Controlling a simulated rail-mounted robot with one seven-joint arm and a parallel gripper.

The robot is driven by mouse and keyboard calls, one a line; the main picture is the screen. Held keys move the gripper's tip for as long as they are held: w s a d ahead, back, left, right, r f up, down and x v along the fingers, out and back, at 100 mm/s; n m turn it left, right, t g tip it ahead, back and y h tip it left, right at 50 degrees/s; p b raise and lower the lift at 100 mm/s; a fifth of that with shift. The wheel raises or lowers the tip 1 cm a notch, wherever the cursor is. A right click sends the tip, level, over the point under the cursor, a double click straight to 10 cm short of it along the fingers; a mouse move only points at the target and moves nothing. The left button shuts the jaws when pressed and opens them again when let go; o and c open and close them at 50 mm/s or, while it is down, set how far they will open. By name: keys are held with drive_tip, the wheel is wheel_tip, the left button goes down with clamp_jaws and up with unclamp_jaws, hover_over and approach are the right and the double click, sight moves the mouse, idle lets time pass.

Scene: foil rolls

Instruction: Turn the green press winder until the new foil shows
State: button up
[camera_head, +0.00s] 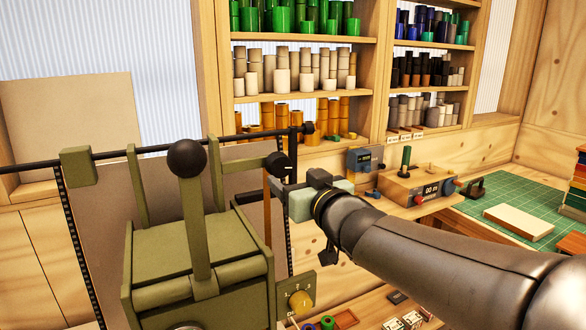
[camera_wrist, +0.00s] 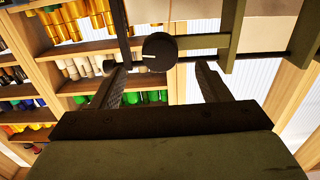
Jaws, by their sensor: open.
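The olive-green press (camera_head: 197,245) stands at the left in the head view, with a black-ball lever (camera_head: 187,158) upright in front. A black round winder knob (camera_head: 278,163) sits at the right end of its upper bar. My gripper (camera_head: 281,178) is beside this knob, coming from the right. In the wrist view the knob (camera_wrist: 159,50) shows a white mark pointing left. It lies between and just beyond the open fingertips of my gripper (camera_wrist: 162,68); contact is not visible. A narrow orange-brown strip (camera_head: 267,222) hangs below the knob; I cannot tell whether it is foil.
Shelves (camera_head: 305,95) of green, beige, orange and dark rolls stand behind. A dial box (camera_head: 298,303) is on the press's right side. A thin bar crosses behind the lever.

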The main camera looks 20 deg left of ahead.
sight(282, 169)
drive_tip(key=x, duration=0.6)
drive_tip(key=shift+w+a+p, duration=0.15)
drive_tip(key=shift+p, duration=0.25)
drive_tip(key=shift+c, duration=0.3)
drive_tip(key=c, duration=0.9)
